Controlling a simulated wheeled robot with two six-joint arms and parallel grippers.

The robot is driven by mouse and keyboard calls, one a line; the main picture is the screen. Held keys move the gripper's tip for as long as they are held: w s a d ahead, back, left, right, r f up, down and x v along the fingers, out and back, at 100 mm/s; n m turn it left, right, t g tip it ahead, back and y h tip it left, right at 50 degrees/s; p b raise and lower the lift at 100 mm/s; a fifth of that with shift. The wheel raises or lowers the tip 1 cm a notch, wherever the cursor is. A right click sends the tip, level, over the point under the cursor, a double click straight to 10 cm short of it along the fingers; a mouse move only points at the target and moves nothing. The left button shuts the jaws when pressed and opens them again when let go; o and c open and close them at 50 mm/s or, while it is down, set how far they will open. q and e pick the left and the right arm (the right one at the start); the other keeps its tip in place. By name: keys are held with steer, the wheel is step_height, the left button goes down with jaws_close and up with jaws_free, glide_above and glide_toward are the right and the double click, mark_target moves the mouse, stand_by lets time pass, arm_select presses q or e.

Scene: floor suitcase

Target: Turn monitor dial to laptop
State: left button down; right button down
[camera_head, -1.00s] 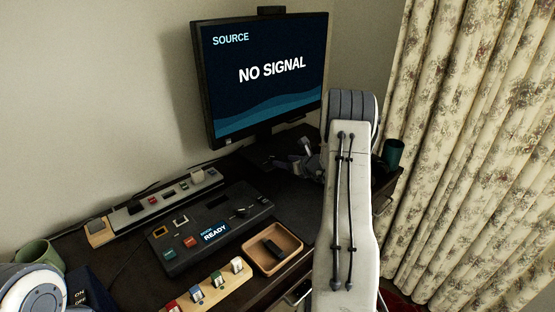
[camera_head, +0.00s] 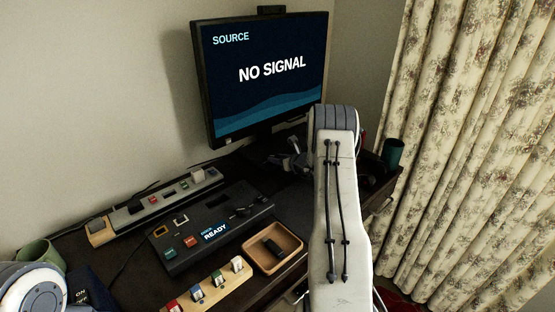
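The monitor (camera_head: 266,75) stands at the back and shows "SOURCE" and "NO SIGNAL". A black console (camera_head: 205,228) lies on the desk in front of it, with a small "READY" display (camera_head: 214,232) and dark knob-like controls (camera_head: 241,212) at its right end. I cannot make out which control is the monitor dial or read any laptop mark. My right gripper (camera_head: 290,160) is small and dark near the monitor's foot, beyond the console, partly hidden by my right arm. Its finger opening cannot be made out. My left gripper is out of view; only part of my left arm shows at the lower left.
A wooden tray (camera_head: 289,239) holding a dark object sits right of the console. A strip with coloured switches (camera_head: 196,294) lies in front, another strip (camera_head: 150,208) behind. Cups stand at the left (camera_head: 38,254) and right (camera_head: 392,153). A curtain (camera_head: 470,150) hangs at the right.

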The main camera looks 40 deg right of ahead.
steer(key=shift+d+r+n+y, duration=0.15)
steer(key=shift+d+n+y, duration=0.05)
steer(key=shift+n+y, duration=0.35)
steer(key=shift+w+d+n+y, duration=0.1)
steer(key=shift+d+n+y, duration=0.05)
steer(key=shift+n+y, duration=0.65)
steer(key=shift+d+n+g+y+b, duration=0.1)
steer(key=shift+n+g+y+b, duration=0.25)
steer(key=shift+n+y, duration=0.9)
steer(key=c, duration=0.5)
jaws_free()
steer(key=v, duration=1)
steer(key=shift+d, duration=0.2)
